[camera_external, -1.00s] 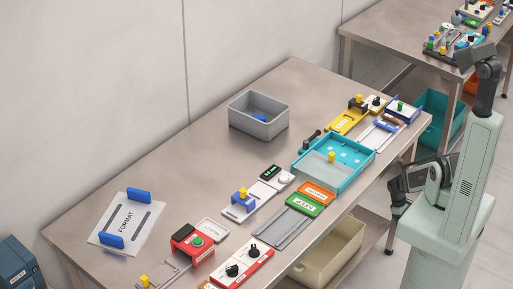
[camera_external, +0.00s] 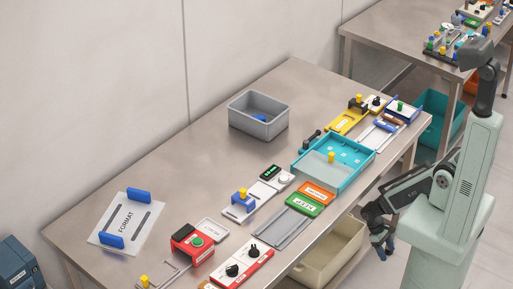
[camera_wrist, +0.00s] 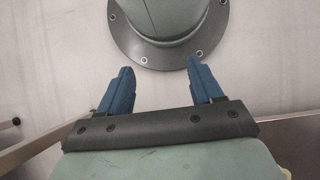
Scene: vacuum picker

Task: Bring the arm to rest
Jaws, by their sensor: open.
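My gripper (camera_external: 384,245) hangs low beside my own column, off the near right edge of the steel table (camera_external: 300,78), pointing down. In the wrist view its two blue fingers (camera_wrist: 160,90) stand well apart with nothing between them, so it is open and empty. Beyond the fingers the wrist view shows my round green base part with its dark bolted flange. My forearm reaches left from the column at about table height.
On the table are a grey bin (camera_external: 258,130) with a blue piece inside, a turquoise tray (camera_external: 300,165), a white FORMAT plate (camera_external: 110,222) and a red box with a green button (camera_external: 178,250). A beige bin (camera_external: 318,268) stands below the table edge, close left of my gripper.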

